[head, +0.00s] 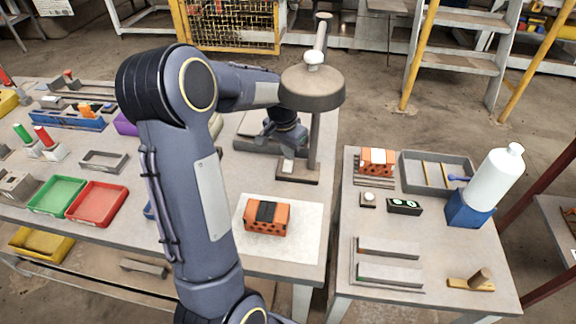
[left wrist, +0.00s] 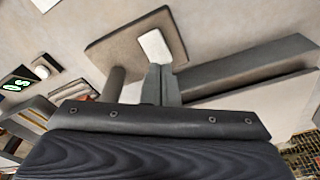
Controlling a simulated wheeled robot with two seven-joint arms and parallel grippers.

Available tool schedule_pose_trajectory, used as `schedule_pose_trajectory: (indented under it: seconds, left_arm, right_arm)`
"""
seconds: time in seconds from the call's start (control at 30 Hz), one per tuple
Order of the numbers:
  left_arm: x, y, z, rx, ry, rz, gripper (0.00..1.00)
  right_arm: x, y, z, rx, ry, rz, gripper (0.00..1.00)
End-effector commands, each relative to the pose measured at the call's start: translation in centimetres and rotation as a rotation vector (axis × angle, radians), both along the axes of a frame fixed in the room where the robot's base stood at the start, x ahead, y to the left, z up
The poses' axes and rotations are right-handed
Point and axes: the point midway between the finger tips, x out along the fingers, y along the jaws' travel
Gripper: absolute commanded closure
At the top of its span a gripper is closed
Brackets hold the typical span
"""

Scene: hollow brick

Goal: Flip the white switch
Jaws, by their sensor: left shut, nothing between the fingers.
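The white switch (head: 288,166) sits on the flat brown base (head: 312,178) of a lamp with a round grey-brown shade (head: 312,90). In the left wrist view the switch (left wrist: 155,46) is a pale rounded block on the base plate (left wrist: 118,48), beside the lamp post (left wrist: 115,85). My left gripper (head: 289,150) is under the shade, just behind the switch in the head view. In the left wrist view my left gripper (left wrist: 161,68) is shut and empty, its tips close to the switch's lower edge; I cannot tell if they touch. My right gripper is not seen.
Red (head: 97,203) and green (head: 57,195) trays stand left. A second table at right holds a white bottle (head: 487,175) and a digital display (head: 404,206). The lamp post and shade crowd my gripper.

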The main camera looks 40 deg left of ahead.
Motion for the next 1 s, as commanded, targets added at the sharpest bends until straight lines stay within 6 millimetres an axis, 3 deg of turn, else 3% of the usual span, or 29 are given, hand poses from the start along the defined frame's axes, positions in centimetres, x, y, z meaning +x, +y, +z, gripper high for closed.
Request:
schedule_pose_trajectory:
  seconds: [1.0]
  left_arm:
    - [0.0, 0.0, -1.7, 0.0, 0.002, 0.0, 1.0]
  right_arm:
    - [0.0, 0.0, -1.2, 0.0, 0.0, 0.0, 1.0]
